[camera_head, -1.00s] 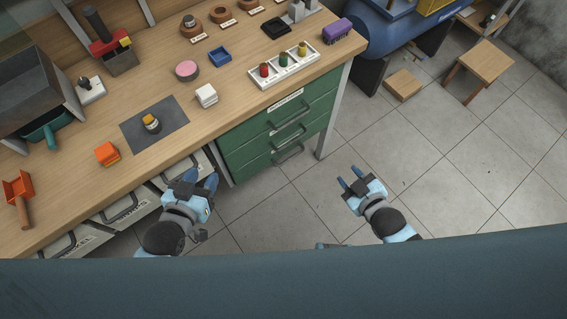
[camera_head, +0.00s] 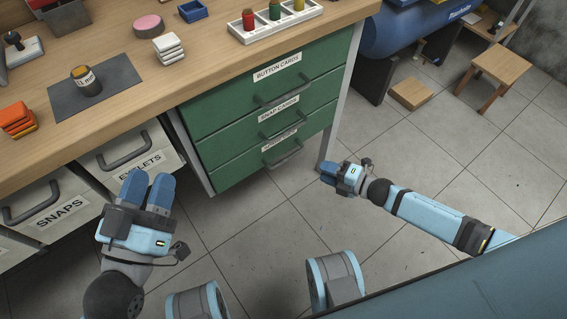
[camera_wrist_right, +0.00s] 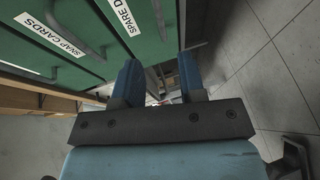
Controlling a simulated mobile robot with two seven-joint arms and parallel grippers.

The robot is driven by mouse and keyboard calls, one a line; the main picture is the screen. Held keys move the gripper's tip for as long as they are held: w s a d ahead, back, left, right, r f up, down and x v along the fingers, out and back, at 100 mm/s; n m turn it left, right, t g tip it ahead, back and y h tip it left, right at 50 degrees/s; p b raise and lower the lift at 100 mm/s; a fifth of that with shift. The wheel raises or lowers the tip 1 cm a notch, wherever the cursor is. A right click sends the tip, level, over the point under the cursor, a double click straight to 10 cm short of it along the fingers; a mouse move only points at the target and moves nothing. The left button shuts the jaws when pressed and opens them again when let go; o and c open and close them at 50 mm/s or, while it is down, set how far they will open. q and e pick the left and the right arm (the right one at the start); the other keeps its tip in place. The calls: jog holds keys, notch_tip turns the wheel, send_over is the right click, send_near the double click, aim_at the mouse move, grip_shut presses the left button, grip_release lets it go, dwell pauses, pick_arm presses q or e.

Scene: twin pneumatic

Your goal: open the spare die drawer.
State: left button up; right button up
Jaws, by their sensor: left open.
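The spare die drawer (camera_head: 240,171) is the lowest of three green drawers under the bench, shut flush with those above. Its label is partly hidden in the head view, but "SPARE D" reads in the right wrist view (camera_wrist_right: 122,15). Its handle (camera_head: 286,159) is a dark bar. My right gripper (camera_head: 326,173) is right of the drawer unit's lower part, pointing left, apart from the handle. In the right wrist view its fingers (camera_wrist_right: 160,76) are spread with nothing held between them.
The button cards drawer (camera_head: 235,105) and snap cards drawer (camera_head: 235,138) are shut above. A bench leg (camera_head: 342,105) stands right of the drawers. White bins labelled eyelets (camera_head: 150,150) and snaps (camera_head: 55,205) sit left.

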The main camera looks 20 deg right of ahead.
aim_at(288, 157)
pick_arm(q)
jog(key=f+b, duration=0.1)
jog(key=f, duration=0.1)
jog(key=f+g+b, duration=0.2)
jog(key=f, duration=0.1)
jog(key=shift+w+d+f+b, duration=0.25)
jog(key=shift+f+b, duration=0.05)
pick_arm(e)
jog(key=x, duration=1.3)
jog(key=shift+w+a, duration=0.15)
jog(key=shift+w, duration=0.05)
jog(key=shift+c, duration=0.4)
grip_shut()
